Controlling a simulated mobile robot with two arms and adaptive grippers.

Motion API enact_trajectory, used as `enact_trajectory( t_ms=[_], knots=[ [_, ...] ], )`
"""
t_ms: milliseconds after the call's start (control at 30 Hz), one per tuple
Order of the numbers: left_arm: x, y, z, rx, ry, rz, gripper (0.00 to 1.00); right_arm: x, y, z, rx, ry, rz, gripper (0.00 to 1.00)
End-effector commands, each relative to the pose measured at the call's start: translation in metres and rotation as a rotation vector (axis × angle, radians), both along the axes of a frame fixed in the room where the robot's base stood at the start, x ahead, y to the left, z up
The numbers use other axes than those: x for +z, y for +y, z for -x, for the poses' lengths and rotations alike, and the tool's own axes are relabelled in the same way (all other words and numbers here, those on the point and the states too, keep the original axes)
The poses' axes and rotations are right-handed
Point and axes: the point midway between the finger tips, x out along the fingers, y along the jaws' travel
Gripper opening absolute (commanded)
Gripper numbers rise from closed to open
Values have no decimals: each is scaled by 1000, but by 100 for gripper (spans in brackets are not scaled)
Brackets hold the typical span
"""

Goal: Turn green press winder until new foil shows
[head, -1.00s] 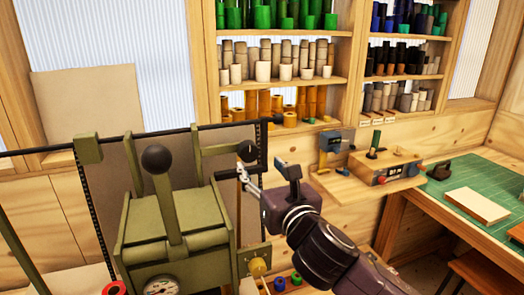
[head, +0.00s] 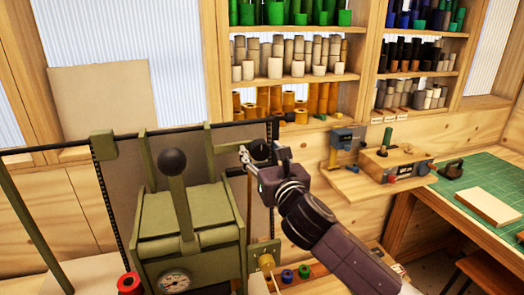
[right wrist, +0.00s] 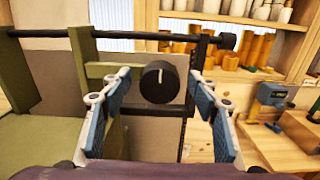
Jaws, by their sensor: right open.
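The green press (head: 160,215) stands at the left in the head view, with a black ball-topped lever and a dial. Its winder knob (head: 259,149) is black and sits on the upper right side of the frame. My right gripper (head: 247,155) is open and empty at the knob, partly covering it. In the right wrist view the knob (right wrist: 159,82) shows with a white mark pointing up, framed between the two blue-padded fingers (right wrist: 160,108). No finger visibly touches it. I cannot tell how deep it sits between them. My left gripper is out of view.
A black rod (right wrist: 140,36) runs across just above the knob, and a green bracket (right wrist: 88,62) stands left of the fingers. Shelves of foil rolls (head: 300,50) stand behind.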

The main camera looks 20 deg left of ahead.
Motion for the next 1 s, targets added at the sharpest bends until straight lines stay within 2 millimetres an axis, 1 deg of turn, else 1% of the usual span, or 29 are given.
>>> enact_trajectory(
  t_ms=[167,267,500,567,767,1000],
  knots=[
    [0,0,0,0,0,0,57,0,0,0,0,0,0,55],
    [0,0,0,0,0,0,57,0,0,0,0,0,0,45],
    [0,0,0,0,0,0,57,0,0,0,0,0,0,19],
    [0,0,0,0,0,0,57,0,0,0,0,0,0,14],
    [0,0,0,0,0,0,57,0,0,0,0,8,-12,14],
    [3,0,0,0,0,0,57,0,-1,0,0,63,-93,14]
  ],
)
